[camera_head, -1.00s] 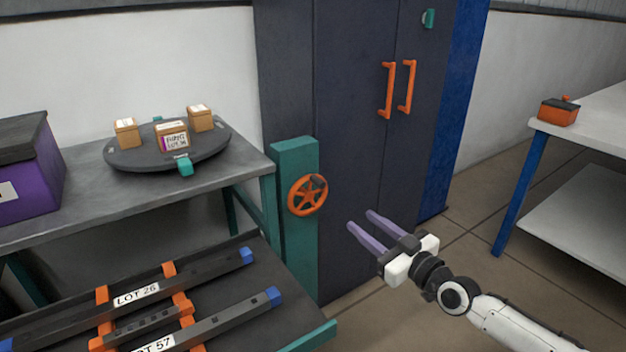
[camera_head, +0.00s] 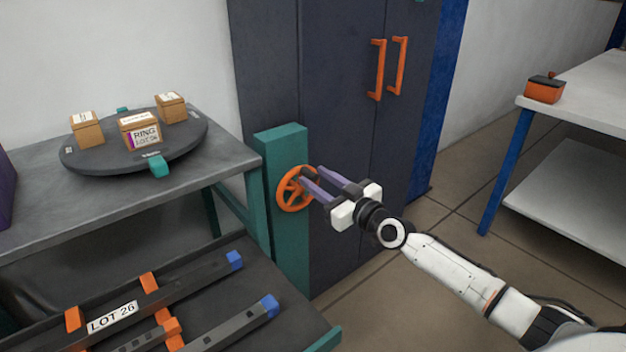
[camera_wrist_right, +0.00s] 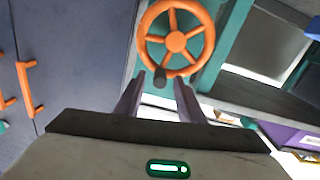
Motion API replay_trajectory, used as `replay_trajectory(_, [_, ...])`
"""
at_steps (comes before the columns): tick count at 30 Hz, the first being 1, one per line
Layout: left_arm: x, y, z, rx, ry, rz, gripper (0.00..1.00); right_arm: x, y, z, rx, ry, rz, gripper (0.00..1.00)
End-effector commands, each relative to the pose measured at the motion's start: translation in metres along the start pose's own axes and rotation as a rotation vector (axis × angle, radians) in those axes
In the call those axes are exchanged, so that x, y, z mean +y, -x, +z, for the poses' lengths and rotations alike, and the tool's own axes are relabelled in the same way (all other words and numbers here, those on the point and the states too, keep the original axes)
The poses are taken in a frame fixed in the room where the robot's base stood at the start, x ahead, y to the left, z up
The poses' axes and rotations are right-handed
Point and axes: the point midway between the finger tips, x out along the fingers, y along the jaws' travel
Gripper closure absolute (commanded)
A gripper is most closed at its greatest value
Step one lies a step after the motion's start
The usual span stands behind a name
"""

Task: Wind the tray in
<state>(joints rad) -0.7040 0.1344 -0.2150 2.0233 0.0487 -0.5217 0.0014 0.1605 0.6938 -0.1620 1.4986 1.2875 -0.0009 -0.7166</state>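The orange handwheel (camera_head: 283,190) is mounted on a teal post (camera_head: 288,250) beside the dark cabinet. It has a dark crank knob (camera_wrist_right: 160,77) on its rim. The dark tray (camera_head: 285,333) is low at the lower left, with a teal end strip, and sticks out under the bench. My right gripper (camera_head: 311,176) points at the wheel with its purple fingers apart. In the right wrist view the knob shows between the fingertips (camera_wrist_right: 158,84). I cannot tell whether they touch it. My left gripper is not in view.
Dark bars with blue ends (camera_head: 160,297) lie in orange holders on the tray. A round turntable (camera_head: 100,160) with small boxes stands on the bench (camera_head: 225,155). A white table (camera_head: 595,95) with an orange box (camera_head: 544,89) is at the right. Floor between is clear.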

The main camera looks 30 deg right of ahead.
Motion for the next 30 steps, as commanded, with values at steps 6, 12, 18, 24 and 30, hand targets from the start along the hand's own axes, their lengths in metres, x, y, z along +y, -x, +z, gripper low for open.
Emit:
replay_trajectory(6, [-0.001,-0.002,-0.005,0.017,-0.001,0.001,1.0,0.0,-0.018,0.001,0.001,-0.001,0.001,0.65])
replay_trajectory(12, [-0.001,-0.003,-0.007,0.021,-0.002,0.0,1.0,0.0,-0.02,0.0,0.0,0.0,0.0,0.65])
replay_trajectory(18, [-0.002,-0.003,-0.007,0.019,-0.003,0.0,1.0,0.0,-0.02,0.0,-0.001,0.0,0.0,0.77])
replay_trajectory(24, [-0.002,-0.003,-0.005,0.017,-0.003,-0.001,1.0,0.0,-0.02,0.0,0.0,0.0,0.0,1.0])
replay_trajectory(30, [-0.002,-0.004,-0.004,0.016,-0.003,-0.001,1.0,-0.001,-0.021,0.001,0.0,-0.004,-0.002,1.0])
